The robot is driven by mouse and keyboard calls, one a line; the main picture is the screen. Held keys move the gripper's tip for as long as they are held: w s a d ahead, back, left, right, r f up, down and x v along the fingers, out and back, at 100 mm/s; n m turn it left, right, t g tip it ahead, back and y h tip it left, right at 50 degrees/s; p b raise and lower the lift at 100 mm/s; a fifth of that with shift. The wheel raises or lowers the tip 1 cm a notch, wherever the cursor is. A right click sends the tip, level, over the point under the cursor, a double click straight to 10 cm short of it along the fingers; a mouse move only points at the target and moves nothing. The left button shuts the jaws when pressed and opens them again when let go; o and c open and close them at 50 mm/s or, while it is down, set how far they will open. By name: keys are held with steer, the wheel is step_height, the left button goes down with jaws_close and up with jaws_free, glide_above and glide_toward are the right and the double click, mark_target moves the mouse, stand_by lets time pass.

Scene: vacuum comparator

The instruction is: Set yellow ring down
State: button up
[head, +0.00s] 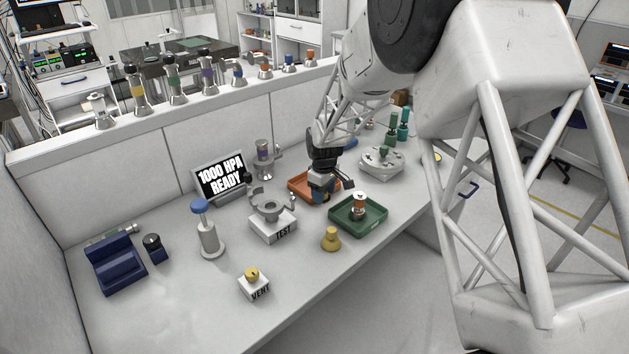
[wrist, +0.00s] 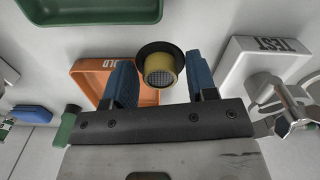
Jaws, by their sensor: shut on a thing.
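My gripper (wrist: 160,80) is shut on the yellow ring piece (wrist: 160,72), a short yellow cylinder with a black flange and a mesh end. Its flange sits between the two blue fingers in the wrist view. In the head view my gripper (head: 328,190) is low over the orange tray (head: 299,194), and the held piece is hard to make out there. The orange tray (wrist: 88,70) is behind the fingers in the wrist view, with its lettering partly hidden. I cannot tell whether the piece touches the tray.
The white TEST stand (head: 273,227) is left of the tray. A green tray (head: 343,222) holding an orange-banded piece (head: 359,206) is to the right. A yellow knobbed piece (head: 331,240) stands in front. The VENT block (head: 254,289) is nearer, with bare bench around it.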

steer(key=w+a, duration=0.1)
steer(key=w, duration=0.3)
steer(key=w+a, duration=0.1)
steer(key=w, duration=0.3)
steer(key=w+a+f, duration=0.1)
steer(key=w, duration=0.3)
steer(key=shift+w+a+f, duration=0.1)
steer(key=shift+w, duration=0.3)
steer(key=shift+w+a, duration=0.1)
steer(key=shift+w, duration=0.3)
steer(key=shift+f, duration=1.8)
steer(key=o, duration=0.9)
steer(key=shift+f, duration=0.15)
step_height(320, 180, up, 12)
steer(key=shift+r, duration=0.15)
